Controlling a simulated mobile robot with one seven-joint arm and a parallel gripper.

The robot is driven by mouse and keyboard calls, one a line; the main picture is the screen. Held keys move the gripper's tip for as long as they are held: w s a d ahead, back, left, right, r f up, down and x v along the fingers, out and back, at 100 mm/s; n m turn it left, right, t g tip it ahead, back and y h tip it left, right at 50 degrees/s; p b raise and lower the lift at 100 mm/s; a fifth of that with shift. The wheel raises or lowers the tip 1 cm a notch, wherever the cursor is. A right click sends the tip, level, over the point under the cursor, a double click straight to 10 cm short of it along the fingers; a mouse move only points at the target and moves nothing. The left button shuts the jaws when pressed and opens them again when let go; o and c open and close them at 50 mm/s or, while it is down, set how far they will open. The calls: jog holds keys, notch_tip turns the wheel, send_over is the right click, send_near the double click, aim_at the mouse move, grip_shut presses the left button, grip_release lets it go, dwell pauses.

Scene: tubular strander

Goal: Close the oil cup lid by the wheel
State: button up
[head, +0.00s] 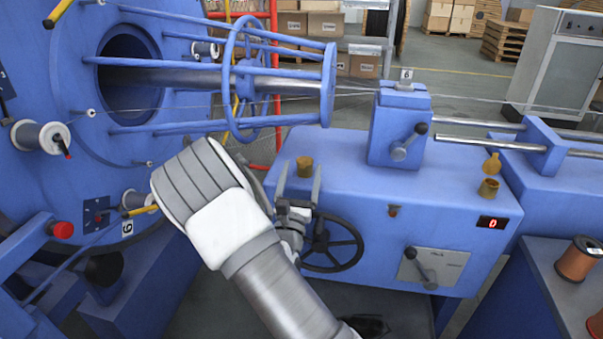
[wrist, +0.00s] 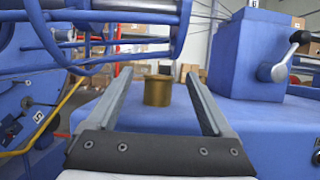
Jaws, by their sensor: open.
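A brass oil cup (head: 305,165) stands on the blue housing above the black handwheel (head: 331,244). Its top looks flat and covered, with no raised lid visible; it also shows upright between my fingers in the wrist view (wrist: 158,91). My gripper (head: 300,172) is open, its two fingers pointing toward this cup, one on each side of it in the picture. In the wrist view my gripper (wrist: 158,76) holds nothing, and I cannot tell any contact. A second brass oil cup (head: 489,188) stands farther right, with its lid (head: 492,165) raised.
A blue block with a black-knobbed lever (head: 407,143) rises right of the near cup. The blue round cage (head: 245,75) with its bars is behind and left. A red digital display (head: 492,222) and a lower lever (head: 420,266) are on the housing's front.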

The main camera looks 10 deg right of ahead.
jog(key=p+v, duration=0.2)
jog(key=v, duration=1.5)
jog(key=shift+s+a+p, duration=0.2)
jog(key=shift+p, duration=0.1)
